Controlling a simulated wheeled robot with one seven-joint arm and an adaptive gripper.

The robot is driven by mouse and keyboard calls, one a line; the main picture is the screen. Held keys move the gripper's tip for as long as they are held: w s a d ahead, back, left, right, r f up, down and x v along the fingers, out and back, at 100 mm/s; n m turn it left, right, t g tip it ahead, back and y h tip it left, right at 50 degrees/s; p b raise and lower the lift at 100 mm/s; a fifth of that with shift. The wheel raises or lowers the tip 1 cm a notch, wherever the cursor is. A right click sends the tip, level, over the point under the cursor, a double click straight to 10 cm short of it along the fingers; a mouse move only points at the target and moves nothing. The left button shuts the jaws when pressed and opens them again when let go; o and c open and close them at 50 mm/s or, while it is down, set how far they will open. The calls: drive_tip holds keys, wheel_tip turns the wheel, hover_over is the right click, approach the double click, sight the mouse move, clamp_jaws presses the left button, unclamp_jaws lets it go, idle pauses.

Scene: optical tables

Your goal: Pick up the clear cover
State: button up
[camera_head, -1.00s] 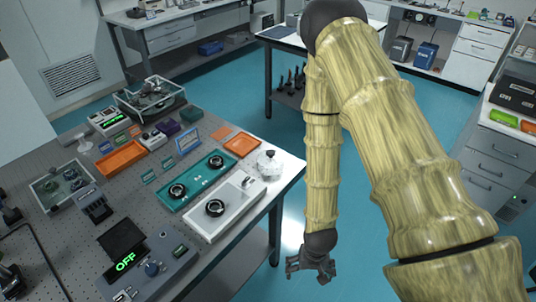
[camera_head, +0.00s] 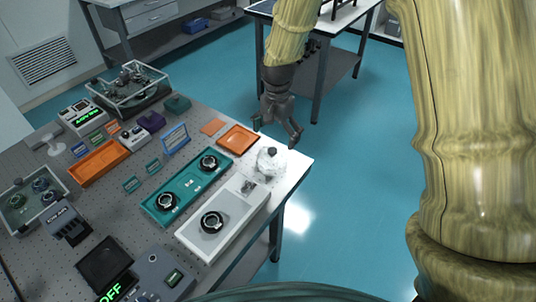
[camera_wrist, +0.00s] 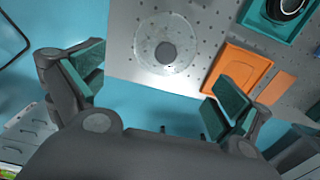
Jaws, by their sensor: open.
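The clear cover (camera_head: 268,164), a round see-through piece with a dark knob on top, sits on the table's right corner. It also shows at the top of the wrist view (camera_wrist: 164,45), as a clear disc with the grey knob in its middle. My gripper (camera_head: 277,129) is open and empty, above and just behind the cover near the table edge. In the wrist view its green-padded fingers (camera_wrist: 157,84) are spread wide, and the cover lies above the gap between them, apart from both.
An orange tray (camera_head: 238,139) lies close to the cover; it shows right of it in the wrist view (camera_wrist: 237,72). A clear-walled box (camera_head: 128,90) is farther back.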

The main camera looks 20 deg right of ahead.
sight(273, 157)
drive_tip(key=shift+f, duration=0.35)
drive_tip(key=f, duration=0.2)
drive_tip(key=f+p, duration=0.1)
drive_tip(key=f, duration=0.1)
drive_tip(key=shift+w+a, duration=0.2)
drive_tip(key=shift+s+f+p, duration=0.15)
drive_tip(key=shift+f+p, duration=0.15)
drive_tip(key=shift+a+f+p, duration=0.15)
drive_tip(key=shift+f+p, duration=0.7)
drive_tip(key=shift+f, duration=1.7)
drive_tip(key=shift+c, duration=0.2)
drive_tip(key=c, duration=0.7)
